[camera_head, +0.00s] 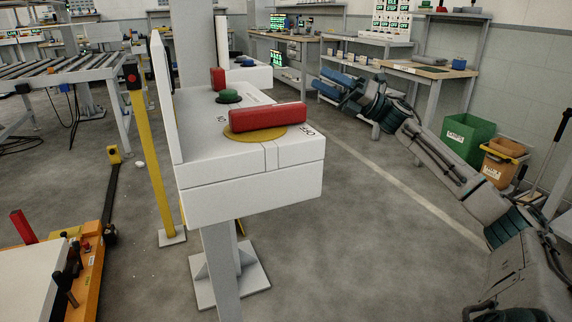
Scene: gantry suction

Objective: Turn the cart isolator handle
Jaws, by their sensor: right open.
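The red isolator handle (268,117) is a thick bar lying roughly left to right across a yellow disc (245,136). It sits on top of a white box (250,190) on a post in the middle of the head view. My right gripper (328,83) is at the upper right of the handle, clearly apart from it. Its two blue fingers are spread, with nothing seen between them. My left gripper is not in view.
A green button (228,97) and a smaller red block (218,78) stand behind the handle on the box. A white upright panel (165,95) borders its left side. A yellow post (150,160) stands left. Green (468,138) and orange (500,163) bins stand right.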

